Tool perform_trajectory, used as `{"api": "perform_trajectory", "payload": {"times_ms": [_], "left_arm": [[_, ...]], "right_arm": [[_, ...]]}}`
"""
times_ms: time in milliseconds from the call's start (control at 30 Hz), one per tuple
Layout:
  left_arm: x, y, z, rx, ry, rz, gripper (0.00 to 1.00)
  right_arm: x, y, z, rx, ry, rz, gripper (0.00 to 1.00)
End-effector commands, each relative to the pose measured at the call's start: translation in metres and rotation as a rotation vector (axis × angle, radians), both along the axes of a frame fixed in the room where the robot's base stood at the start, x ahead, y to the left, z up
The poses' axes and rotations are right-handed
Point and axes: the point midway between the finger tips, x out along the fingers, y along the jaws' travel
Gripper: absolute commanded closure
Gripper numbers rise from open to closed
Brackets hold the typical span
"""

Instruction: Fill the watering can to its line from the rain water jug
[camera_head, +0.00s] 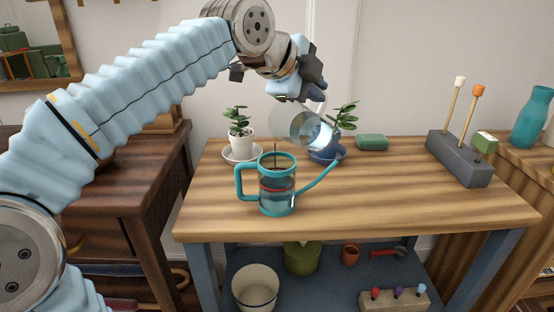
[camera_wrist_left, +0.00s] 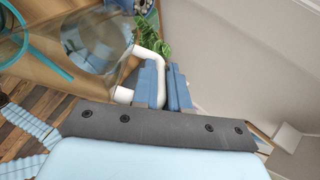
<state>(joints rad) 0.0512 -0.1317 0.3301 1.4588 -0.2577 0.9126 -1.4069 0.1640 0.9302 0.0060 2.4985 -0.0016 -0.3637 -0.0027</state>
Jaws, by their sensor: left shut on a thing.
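The teal watering can (camera_head: 264,205) stands upright on the bench. Its see-through body shows water with the surface close to a red line; I cannot tell exactly how close. My left gripper (camera_head: 316,92) is shut on the white handle of the clear rain water jug (camera_head: 292,124), above and to the right of the can. The jug is tipped toward the can, with bluish water inside. A thin line between jug and can looks like a stream. In the left wrist view, the blue fingers (camera_wrist_left: 165,85) are at the jug's handle (camera_wrist_left: 152,58). My right gripper is out of view.
Potted plants in a white pot (camera_head: 240,146) and a blue pot (camera_head: 322,146) stand behind the can. The bench's front right is clear.

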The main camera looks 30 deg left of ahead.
Motion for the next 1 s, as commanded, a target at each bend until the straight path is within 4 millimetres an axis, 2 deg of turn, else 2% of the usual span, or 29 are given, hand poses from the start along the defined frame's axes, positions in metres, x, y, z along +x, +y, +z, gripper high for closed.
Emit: {"api": "perform_trajectory", "payload": {"times_ms": [1000], "left_arm": [[-0.0022,0.0004,0.0036,-0.008,-0.032,0.000,1.00]], "right_arm": [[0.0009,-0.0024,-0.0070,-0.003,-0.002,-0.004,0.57]]}}
